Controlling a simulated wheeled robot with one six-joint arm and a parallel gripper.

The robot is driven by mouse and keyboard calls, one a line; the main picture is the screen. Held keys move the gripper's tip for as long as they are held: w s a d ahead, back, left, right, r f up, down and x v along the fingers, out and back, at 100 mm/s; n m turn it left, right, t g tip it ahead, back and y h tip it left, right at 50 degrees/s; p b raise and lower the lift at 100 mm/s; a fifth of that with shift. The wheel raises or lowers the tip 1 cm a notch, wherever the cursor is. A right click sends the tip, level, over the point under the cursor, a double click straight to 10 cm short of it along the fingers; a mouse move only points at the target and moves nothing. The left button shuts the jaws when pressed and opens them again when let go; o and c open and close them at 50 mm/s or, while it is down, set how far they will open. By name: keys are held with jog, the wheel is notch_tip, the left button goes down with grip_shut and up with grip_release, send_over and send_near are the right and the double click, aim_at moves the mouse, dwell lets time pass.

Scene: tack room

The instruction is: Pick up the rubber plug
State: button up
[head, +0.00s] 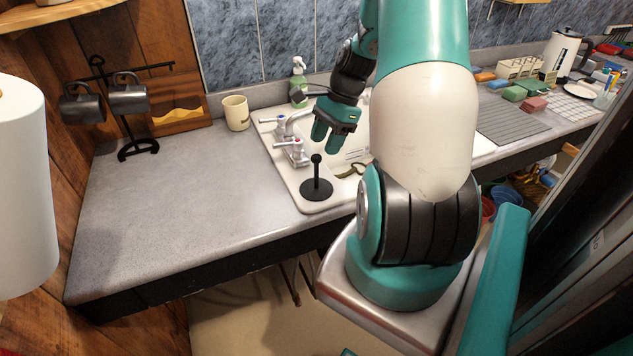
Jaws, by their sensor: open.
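The rubber plug (317,188) looks like the black piece with a wide round base, a thin upright stem and a small knob on top. It stands upright at the near left corner of the white sink (288,178). My gripper (327,142) points down over the sink, above and slightly beyond the plug in the picture. Its two teal fingers are apart with nothing seen between them. It does not appear to touch the plug; the exact gap in depth is hard to tell. My arm hides much of the sink.
The faucet (294,150) with its handles stands close left of my gripper. A dark curved item (352,170) lies right of the plug. A soap bottle (299,84) and cream mug (236,113) stand behind. The left grey counter (170,210) is mostly clear.

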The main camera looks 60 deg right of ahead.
aim_at(320, 156)
jog(key=shift+d+p+x, duration=0.2)
jog(key=shift+p+x, duration=0.95)
jog(key=shift+x, duration=2.5)
jog(key=shift+f, duration=0.1)
grip_shut()
